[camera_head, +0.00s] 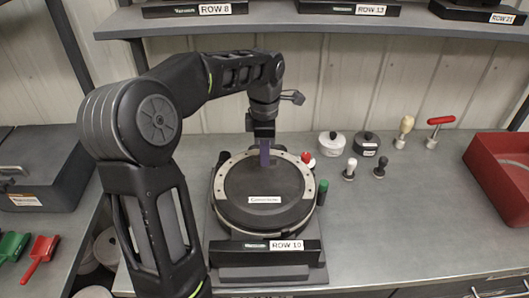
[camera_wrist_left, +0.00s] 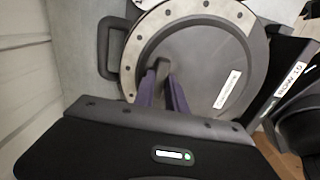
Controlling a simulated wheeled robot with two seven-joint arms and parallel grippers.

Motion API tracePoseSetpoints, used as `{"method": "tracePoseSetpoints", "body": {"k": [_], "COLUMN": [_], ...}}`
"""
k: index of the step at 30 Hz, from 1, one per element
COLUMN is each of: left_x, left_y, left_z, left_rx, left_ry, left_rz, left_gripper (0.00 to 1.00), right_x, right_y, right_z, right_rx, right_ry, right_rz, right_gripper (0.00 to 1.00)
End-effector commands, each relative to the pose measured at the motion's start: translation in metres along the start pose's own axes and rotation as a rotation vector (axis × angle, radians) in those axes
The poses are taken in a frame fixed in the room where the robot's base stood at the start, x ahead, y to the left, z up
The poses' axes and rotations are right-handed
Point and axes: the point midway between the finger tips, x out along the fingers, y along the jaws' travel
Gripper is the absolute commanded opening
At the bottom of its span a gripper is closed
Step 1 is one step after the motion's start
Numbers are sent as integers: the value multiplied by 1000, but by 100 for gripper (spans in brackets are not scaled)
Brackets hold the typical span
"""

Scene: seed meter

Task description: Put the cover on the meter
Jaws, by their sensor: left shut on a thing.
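The meter (camera_head: 222,187) stands on the bench, a round black housing with a light, bolted ring and a "ROW 10" plate at its front. The dark round cover (camera_head: 240,185) with a white label lies within or just over the ring; I cannot tell whether it is fully seated. In the wrist view the gripper (camera_wrist_left: 163,85) is shut on the cover's raised handle. My right gripper is not in view.
A green-capped cylinder (camera_head: 322,192) and a red knob (camera_head: 306,157) stand close to the meter's right side. Lidded pots (camera_head: 332,144) and several small hand tools (camera_head: 403,131) stand behind right. A red bin (camera_head: 500,165) is far right. The bench's front right is clear.

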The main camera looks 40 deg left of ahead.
Motion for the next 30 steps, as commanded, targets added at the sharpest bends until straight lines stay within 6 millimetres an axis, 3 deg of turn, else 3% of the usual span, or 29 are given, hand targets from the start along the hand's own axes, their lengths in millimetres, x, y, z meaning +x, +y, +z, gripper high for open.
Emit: {"method": "tracePoseSetpoints", "body": {"k": [9, 10, 19, 30], "left_x": [0, 0, 0, 0], "left_y": [0, 0, 0, 0], "left_z": [0, 0, 0, 0], "left_rx": [0, 0, 0, 0], "left_ry": [0, 0, 0, 0], "left_rz": [0, 0, 0, 0], "left_gripper": [0, 18, 42, 38], "right_x": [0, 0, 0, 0], "right_y": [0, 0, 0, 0], "right_z": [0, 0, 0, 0], "right_rx": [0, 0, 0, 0], "right_ry": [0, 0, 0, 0], "right_rz": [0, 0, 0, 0], "right_gripper": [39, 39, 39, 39]}}
